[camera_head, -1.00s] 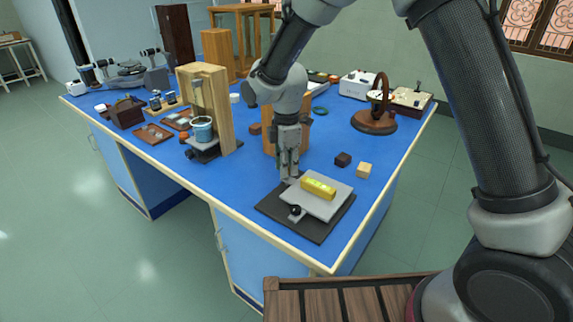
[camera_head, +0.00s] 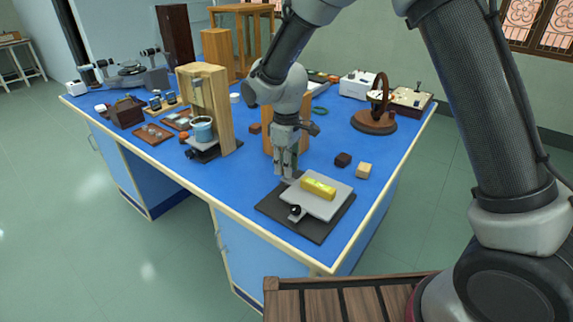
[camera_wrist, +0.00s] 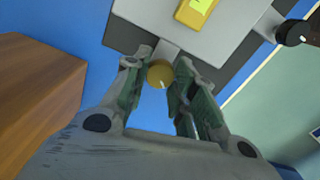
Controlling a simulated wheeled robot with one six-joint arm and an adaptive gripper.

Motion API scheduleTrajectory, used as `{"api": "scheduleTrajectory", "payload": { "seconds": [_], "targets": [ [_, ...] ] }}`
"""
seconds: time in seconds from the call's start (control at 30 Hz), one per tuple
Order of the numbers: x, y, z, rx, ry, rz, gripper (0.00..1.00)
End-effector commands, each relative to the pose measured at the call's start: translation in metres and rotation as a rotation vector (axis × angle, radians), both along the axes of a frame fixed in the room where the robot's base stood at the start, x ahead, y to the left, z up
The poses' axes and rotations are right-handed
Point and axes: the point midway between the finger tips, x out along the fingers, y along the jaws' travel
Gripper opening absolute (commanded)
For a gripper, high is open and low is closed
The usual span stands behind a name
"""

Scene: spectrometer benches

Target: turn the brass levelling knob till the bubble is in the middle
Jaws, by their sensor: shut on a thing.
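The levelling plate (camera_head: 331,201) is pale grey and lies over a dark base (camera_head: 285,217) near the bench's front corner. A yellow level (camera_head: 318,188) lies on the plate; it also shows at the top of the wrist view (camera_wrist: 196,12). I cannot make out where its bubble stands. The brass knob (camera_wrist: 159,74) shows in the wrist view at the plate's edge. My gripper (camera_wrist: 158,85) is shut on the brass knob, a finger on each side. In the head view my gripper (camera_head: 286,173) points down at the plate's back left edge and hides the knob.
A black knob (camera_head: 295,210) is at the plate's front edge. A dark cube (camera_head: 343,159) and a pale wooden cube (camera_head: 364,170) lie behind the plate. A wooden block (camera_head: 269,139) stands close behind my gripper. A wooden stand (camera_head: 222,110) is to the left.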

Motion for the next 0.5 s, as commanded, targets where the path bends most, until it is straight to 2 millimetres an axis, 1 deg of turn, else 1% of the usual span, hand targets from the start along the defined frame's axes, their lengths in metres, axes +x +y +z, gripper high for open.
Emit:
{"api": "scheduleTrajectory", "payload": {
  "seconds": [0.5],
  "targets": [
    [0.0010, 0.0005, 0.0008, 0.002, -0.002, -0.488, 0.03]
  ]
}}
